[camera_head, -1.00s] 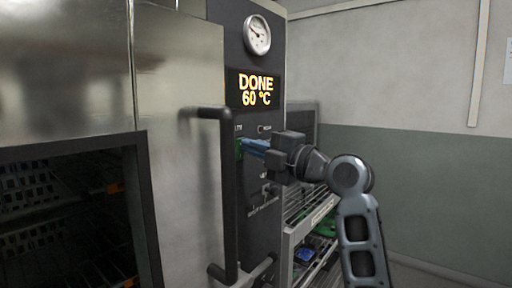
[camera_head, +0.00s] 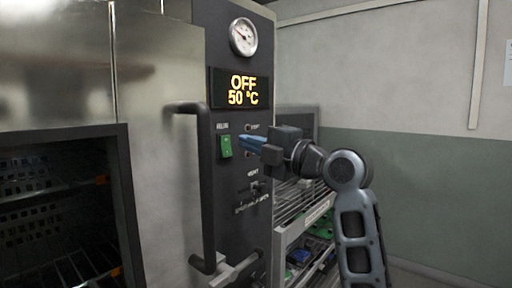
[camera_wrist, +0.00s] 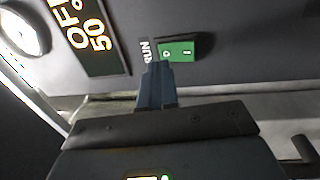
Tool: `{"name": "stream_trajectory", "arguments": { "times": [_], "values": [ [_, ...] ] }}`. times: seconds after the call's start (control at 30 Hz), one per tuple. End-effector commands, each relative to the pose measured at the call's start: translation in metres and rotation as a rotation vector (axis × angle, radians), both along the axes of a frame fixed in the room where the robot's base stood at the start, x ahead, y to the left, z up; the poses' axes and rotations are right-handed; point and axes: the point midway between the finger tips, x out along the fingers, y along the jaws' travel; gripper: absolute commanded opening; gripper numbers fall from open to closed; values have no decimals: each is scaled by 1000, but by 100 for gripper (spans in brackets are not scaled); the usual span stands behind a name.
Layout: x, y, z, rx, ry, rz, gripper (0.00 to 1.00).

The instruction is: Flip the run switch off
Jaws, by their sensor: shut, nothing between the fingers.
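The green run switch (camera_head: 225,147) sits on the dark control panel, below the display. It also shows in the wrist view (camera_wrist: 177,51), with O and I marks and a RUN label beside it. The display (camera_head: 240,89) reads OFF and 50 °C. My gripper (camera_head: 243,141) is shut and empty, its blue fingers pointing at the panel just right of the switch. In the wrist view the fingertips (camera_wrist: 157,68) are close to the switch's lower-left edge; a small gap seems to part them.
A black door handle (camera_head: 206,190) stands out left of the switch. A round gauge (camera_head: 243,37) is above the display, and a lever (camera_head: 256,187) is below. An open chamber with racks (camera_head: 55,215) is at left. A wire rack cart (camera_head: 305,225) stands behind my arm.

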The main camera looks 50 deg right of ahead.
Motion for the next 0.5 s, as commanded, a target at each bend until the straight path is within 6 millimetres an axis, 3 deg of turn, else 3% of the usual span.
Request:
{"name": "stream_trajectory", "arguments": {
  "times": [0.5],
  "values": [
    [-69,-4,7,-3,-2,-3,0]
  ]
}}
